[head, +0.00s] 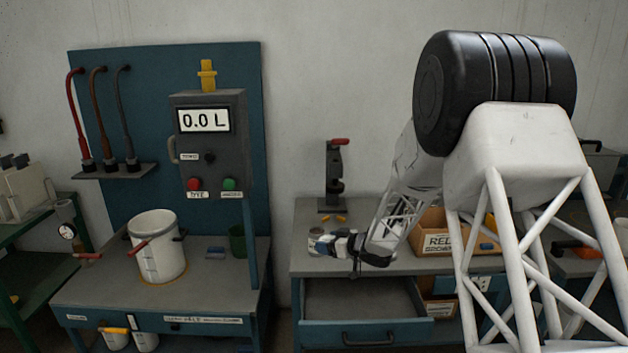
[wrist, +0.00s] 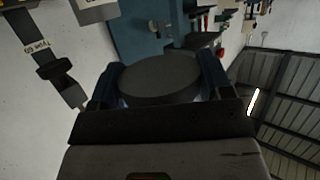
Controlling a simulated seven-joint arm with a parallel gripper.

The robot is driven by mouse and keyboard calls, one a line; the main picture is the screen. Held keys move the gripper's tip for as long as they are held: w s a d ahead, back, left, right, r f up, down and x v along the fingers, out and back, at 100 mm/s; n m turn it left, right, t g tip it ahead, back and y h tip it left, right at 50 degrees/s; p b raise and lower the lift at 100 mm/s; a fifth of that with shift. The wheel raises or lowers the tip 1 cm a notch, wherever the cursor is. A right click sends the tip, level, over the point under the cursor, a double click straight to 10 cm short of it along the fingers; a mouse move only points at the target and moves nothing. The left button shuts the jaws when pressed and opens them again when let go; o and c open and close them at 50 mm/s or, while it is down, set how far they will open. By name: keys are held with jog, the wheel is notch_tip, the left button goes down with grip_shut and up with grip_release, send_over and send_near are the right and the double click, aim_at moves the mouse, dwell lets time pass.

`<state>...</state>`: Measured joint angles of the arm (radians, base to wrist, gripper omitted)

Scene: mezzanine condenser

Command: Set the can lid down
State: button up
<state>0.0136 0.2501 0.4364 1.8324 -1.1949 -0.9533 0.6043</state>
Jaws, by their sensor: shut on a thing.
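A dark round disc, the can lid (wrist: 160,78), sits between the two fingers of my gripper (wrist: 160,90) in the wrist view. The fingers are shut on its two sides. In the head view my gripper (head: 328,244) is low over the left part of the right-hand bench (head: 305,264). A small pale can (head: 316,237) shows at the fingertips, partly hidden by them. I cannot tell in the head view whether the lid touches the can or the bench.
A press with a red handle (head: 334,178) stands behind my gripper. An open drawer (head: 364,302) juts out below the bench top. A cardboard box (head: 430,243) stands to the right. A white bucket (head: 157,255) stands on the left bench (head: 95,290).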

jog(key=w+d+f+m+t+h, duration=0.1)
jog(key=d+f+m+h, duration=0.1)
jog(key=d+f, duration=0.1)
jog(key=w+d+f+m+t+h, duration=0.2)
jog(key=d+f, duration=0.1)
jog(key=d, duration=0.1)
jog(key=w+d+f+m+t+h, duration=0.1)
jog(key=d+f+m+h, duration=0.1)
jog(key=d+f, duration=0.1)
jog(key=shift+w+d+f+t+h, duration=0.3)
jog(key=shift+w+d+f+t, duration=0.1)
jog(key=shift+d, duration=0.1)
jog(key=shift+w+d+f+m+h, duration=0.1)
jog(key=shift+d+f+m+h, duration=0.3)
jog(key=shift+d+f+m, duration=0.2)
jog(key=shift+w+r, duration=0.1)
jog(key=shift+r, duration=0.05)
